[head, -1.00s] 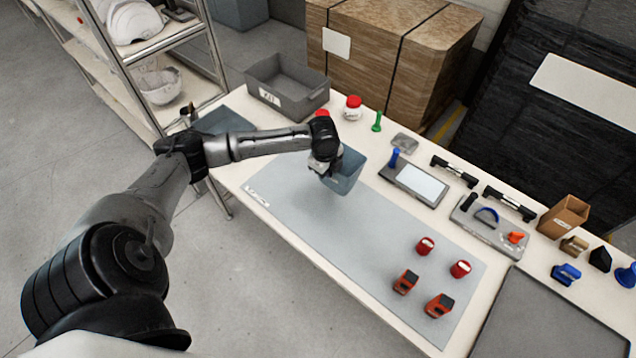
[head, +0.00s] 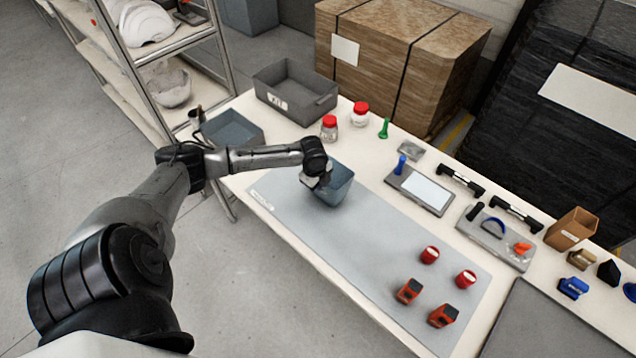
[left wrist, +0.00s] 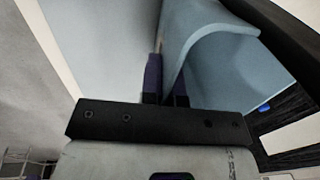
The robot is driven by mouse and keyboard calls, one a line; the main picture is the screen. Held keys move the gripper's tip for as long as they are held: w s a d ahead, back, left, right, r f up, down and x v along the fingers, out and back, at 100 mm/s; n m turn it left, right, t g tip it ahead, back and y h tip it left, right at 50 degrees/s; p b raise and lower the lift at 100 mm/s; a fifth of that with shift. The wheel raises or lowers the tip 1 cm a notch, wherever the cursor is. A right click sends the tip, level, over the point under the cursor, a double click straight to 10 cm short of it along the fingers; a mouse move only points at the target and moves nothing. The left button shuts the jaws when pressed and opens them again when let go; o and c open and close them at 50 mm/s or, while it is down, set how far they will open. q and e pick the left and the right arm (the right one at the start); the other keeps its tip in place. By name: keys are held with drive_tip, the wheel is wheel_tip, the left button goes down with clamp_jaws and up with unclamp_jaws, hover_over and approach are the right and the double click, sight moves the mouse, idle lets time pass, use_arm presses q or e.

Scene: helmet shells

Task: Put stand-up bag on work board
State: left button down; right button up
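The stand-up bag looks like a blue-grey, open-topped container (head: 336,190) at the left part of the grey work board (head: 360,245). My left gripper (head: 319,182) is at its near-left rim. In the left wrist view its dark purple fingers (left wrist: 166,82) are on either side of the bag's curved light-blue wall (left wrist: 200,32), close together on it. The bag is roughly upright, low over the board or on it; I cannot tell whether its base touches. My right gripper is in neither view.
On the board's right end lie two red cylinders (head: 430,255) and two orange-red blocks (head: 409,291). Tools line the right back. The board's middle is clear.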

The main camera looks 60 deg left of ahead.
use_arm(q)
drive_tip(key=shift+a, duration=0.1)
drive_tip(key=c, duration=1.8)
unclamp_jaws()
drive_tip(key=shift+f, duration=0.1)
drive_tip(key=o, duration=0.4)
drive_tip(key=shift+o, duration=0.2)
